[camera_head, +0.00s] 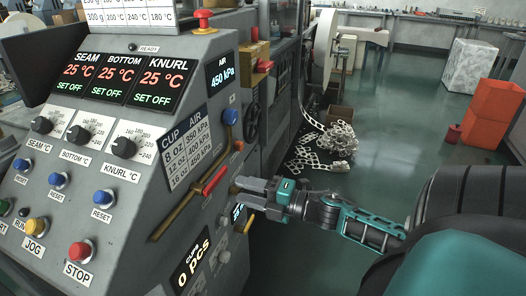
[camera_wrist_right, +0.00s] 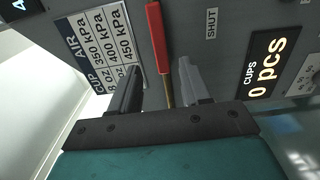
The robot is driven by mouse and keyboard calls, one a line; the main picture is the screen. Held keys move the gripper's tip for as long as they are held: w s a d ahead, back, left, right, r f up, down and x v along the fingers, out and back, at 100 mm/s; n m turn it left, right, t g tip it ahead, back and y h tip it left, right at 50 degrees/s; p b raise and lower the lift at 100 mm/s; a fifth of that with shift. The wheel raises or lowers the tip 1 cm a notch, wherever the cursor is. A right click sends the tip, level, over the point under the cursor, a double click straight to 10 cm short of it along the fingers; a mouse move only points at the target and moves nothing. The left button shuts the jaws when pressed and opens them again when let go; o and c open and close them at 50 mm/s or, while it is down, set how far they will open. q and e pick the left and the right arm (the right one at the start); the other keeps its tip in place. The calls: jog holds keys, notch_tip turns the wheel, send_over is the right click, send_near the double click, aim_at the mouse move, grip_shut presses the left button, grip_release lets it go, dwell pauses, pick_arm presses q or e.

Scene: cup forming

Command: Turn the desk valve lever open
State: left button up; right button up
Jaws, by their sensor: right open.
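The valve lever has a red handle (camera_head: 215,180) and slants along a brass-coloured pipe on the side panel of the grey machine. In the right wrist view the red handle (camera_wrist_right: 156,38) runs down to a thin brass-coloured end between my two fingers. My right gripper (camera_head: 240,193) is open near the panel, just right of and below the handle. In the wrist view its fingers (camera_wrist_right: 158,82) stand apart on either side of the lever's line. I cannot tell whether either finger touches it. A SHUT label (camera_wrist_right: 211,23) is right of the handle. My left gripper is not in view.
The AIR display (camera_head: 222,77) reads 450 kPa, above a blue knob (camera_head: 231,117). The CUPS display (camera_head: 190,262) reads 0 pcs below the lever. A STOP button (camera_head: 80,252) is on the sloped front. Perforated scrap (camera_head: 325,145) lies on the floor behind; open floor is to the right.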

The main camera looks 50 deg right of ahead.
jog(key=shift+v, duration=2)
jog(key=shift+a, duration=0.1)
